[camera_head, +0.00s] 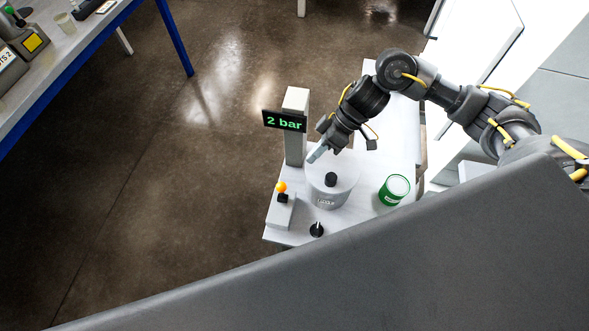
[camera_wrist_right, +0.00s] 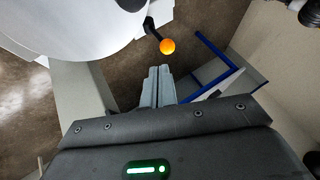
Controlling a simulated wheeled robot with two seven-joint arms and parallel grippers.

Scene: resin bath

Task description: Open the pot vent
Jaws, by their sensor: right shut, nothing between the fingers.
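The grey-white pot (camera_head: 327,192) stands on a white table, with a black knob (camera_head: 331,179) on its lid. Beside it, to the left, an orange-balled lever (camera_head: 281,188) stands up from a small light box. A small black valve-like part (camera_head: 317,230) sits near the table's front edge. I cannot tell which part is the vent. My right gripper (camera_head: 317,154) is shut and empty, over the back-left side of the pot. In the right wrist view its fingers (camera_wrist_right: 158,86) are together, and the orange ball (camera_wrist_right: 168,46) shows just beyond them, apart from them. My left gripper is not in view.
A grey post with a "2 bar" display (camera_head: 285,121) rises left of my gripper. A green can (camera_head: 394,190) stands right of the pot. Another blue-edged table (camera_head: 75,60) is at the far left. The floor between is clear.

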